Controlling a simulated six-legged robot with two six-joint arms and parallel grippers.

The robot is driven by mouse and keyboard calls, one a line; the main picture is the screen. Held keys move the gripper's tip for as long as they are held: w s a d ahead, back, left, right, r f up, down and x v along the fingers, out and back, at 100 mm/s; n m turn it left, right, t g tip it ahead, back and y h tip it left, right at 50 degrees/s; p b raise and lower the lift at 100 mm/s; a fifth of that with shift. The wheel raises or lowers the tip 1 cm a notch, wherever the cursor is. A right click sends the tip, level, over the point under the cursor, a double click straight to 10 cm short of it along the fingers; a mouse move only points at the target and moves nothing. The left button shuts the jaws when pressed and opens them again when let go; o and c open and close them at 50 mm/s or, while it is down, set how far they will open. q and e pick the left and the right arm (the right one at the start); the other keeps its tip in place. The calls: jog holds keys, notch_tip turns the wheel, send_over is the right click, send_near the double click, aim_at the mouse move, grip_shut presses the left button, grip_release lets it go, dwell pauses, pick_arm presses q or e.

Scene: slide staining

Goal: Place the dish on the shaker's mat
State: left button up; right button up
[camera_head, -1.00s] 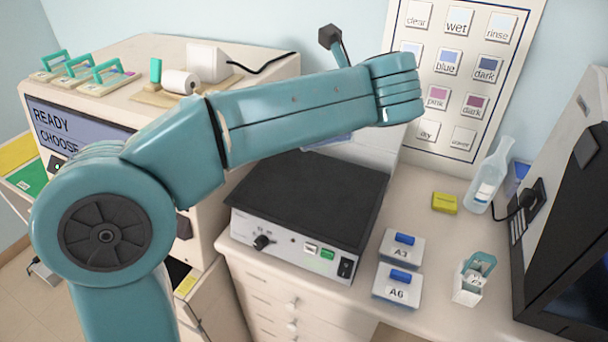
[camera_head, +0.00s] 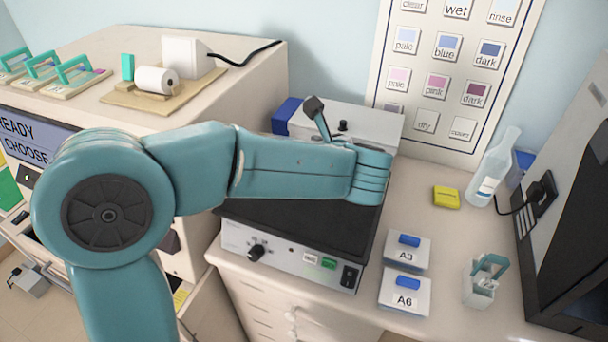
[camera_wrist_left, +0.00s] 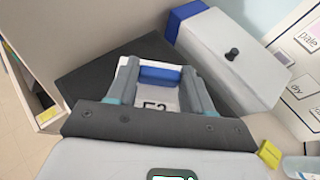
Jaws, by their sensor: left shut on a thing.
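The shaker is a grey box with knobs and buttons on its front (camera_head: 290,258) and a black mat (camera_head: 245,212) on top. The mat also shows in the left wrist view (camera_wrist_left: 90,75). In the head view my left arm covers part of the mat, and the held dish and gripper are hidden. My right gripper is not in view.
Two lidded dishes, A3 (camera_head: 407,250) and A6 (camera_head: 405,292), sit right of the shaker. A white box with a blue end (camera_head: 365,122) stands behind it. A yellow block (camera_head: 446,197), bottle (camera_head: 492,175) and small rack (camera_head: 482,282) are farther right.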

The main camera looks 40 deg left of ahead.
pick_arm(q)
jog(key=shift+s+a+f, duration=0.1)
jog(key=shift+f, duration=1.15)
notch_tip(320, 180, down, 5)
jog(key=shift+r, duration=0.1)
jog(key=shift+d+r, duration=0.1)
jog(key=shift+d, duration=0.1)
jog(key=o, duration=1.3)
jog(key=shift+a, duration=0.1)
